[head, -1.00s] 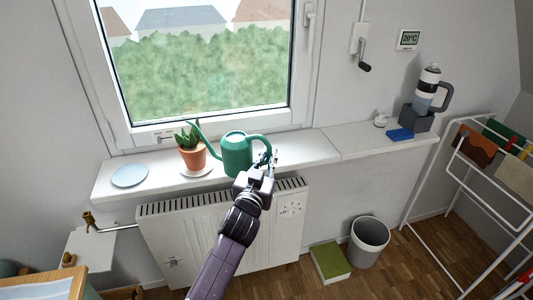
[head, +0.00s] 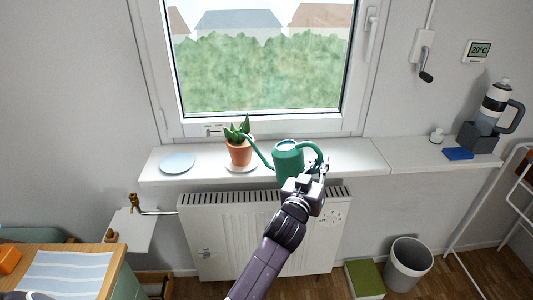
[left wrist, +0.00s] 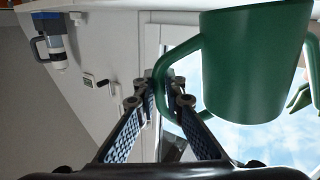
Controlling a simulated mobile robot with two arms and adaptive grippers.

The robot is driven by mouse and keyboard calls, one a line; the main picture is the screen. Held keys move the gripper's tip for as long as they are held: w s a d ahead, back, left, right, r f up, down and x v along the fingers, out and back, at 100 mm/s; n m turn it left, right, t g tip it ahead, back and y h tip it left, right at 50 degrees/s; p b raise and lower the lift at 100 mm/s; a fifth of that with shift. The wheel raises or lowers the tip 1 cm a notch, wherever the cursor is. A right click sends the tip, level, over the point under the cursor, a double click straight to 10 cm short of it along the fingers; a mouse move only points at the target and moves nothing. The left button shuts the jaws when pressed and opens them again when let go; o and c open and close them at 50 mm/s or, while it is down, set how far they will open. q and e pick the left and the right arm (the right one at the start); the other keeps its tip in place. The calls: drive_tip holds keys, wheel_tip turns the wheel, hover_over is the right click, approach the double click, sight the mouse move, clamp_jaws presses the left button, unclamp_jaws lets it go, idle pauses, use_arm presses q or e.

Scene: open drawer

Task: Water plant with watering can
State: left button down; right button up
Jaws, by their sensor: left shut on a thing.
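The green watering can (head: 288,162) is at the windowsill, just right of the plant, with its spout toward the plant. My left gripper (head: 318,168) is shut on the can's handle at its right side. In the left wrist view the handle (left wrist: 163,75) passes between the fingers (left wrist: 160,95), and the can body (left wrist: 250,65) fills the upper right. The potted plant (head: 239,152) stands upright in a terracotta pot on a white saucer (head: 241,169). The spout tip is beside the plant's leaves. I cannot tell whether the can touches the sill.
A pale blue plate (head: 177,163) lies on the sill (head: 350,160) left of the plant. A radiator (head: 230,235) is below. A bin (head: 408,262) and a green box (head: 364,279) stand on the floor.

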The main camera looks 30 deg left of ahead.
use_arm(q)
drive_tip(key=shift+r, duration=0.3)
use_arm(e)
drive_tip(key=shift+a, duration=0.3)
use_arm(q)
drive_tip(key=shift+r+n+p, duration=0.4)
drive_tip(key=shift+r+p, duration=0.45)
drive_tip(key=shift+r, duration=0.1)
drive_tip(key=shift+a+r+n+p, duration=0.1)
drive_tip(key=shift+r+n+p, duration=0.9)
drive_tip(key=shift+r+p, duration=1.1)
use_arm(e)
drive_tip(key=shift+d+r, duration=0.15)
drive_tip(key=shift+r, duration=2.7)
use_arm(q)
drive_tip(key=shift+r, duration=0.1)
use_arm(e)
drive_tip(key=shift+d, duration=0.15)
use_arm(q)
drive_tip(key=shift+r, duration=0.1)
use_arm(e)
drive_tip(key=shift+r, duration=0.1)
use_arm(q)
drive_tip(key=shift+a+r+n+p, duration=0.15)
drive_tip(key=shift+r+n+p, duration=0.35)
drive_tip(key=shift+r+p, duration=0.5)
use_arm(e)
drive_tip(key=shift+r, duration=1)
